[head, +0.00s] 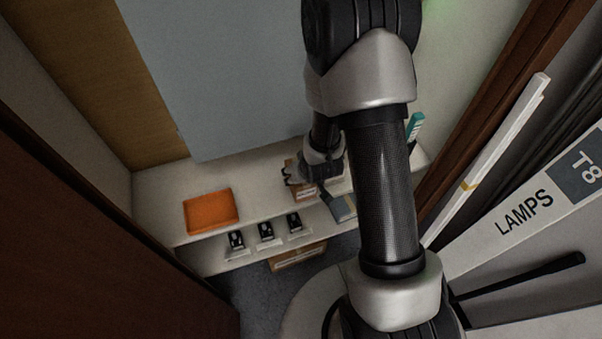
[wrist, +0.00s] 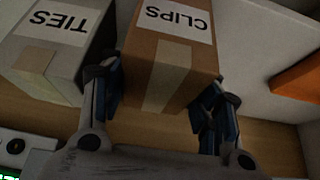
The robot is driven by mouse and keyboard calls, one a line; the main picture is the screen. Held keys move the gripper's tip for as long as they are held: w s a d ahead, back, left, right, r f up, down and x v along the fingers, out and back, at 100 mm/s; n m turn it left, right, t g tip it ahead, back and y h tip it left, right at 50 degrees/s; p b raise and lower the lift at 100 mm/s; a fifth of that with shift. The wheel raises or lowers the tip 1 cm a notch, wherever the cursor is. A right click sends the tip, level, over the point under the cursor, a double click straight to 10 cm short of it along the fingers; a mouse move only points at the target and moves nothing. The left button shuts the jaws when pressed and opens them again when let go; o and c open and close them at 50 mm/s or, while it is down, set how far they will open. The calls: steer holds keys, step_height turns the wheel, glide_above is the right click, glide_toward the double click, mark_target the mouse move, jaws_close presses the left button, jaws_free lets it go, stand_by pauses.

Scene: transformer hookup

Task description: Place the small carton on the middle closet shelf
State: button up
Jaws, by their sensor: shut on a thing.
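The small carton is a brown box labelled CLIPS (wrist: 172,50) with a pale tape strip. It fills the space between the two fingers of my gripper (wrist: 166,98), which is shut on it. In the head view my gripper (head: 300,176) is over the white upper shelf (head: 160,195), and part of the carton (head: 304,193) shows beside it near the front edge. I cannot tell whether the carton touches the shelf. A lower white shelf (head: 250,252) lies beneath. My arm hides part of the shelves' right side.
A grey TIES box (wrist: 48,45) is close beside the carton. An orange tray (head: 211,211) is on the upper shelf, left of my gripper. Several small black-and-white items (head: 266,231) line the lower shelf. A brown box (head: 298,258) sits below. A LAMPS box (head: 530,215) stands right.

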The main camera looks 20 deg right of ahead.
steer(key=o, duration=0.7)
steer(key=shift+f, duration=0.15)
steer(key=shift+c, duration=0.2)
steer(key=shift+o, duration=1)
steer(key=shift+s+r, duration=0.15)
steer(key=shift+r, duration=0.45)
steer(key=p+v, duration=0.3)
steer(key=v, duration=0.6)
steer(key=p+v, duration=0.2)
steer(key=p, duration=0.4)
steer(key=shift+r+p, duration=0.2)
steer(key=shift+p, duration=0.2)
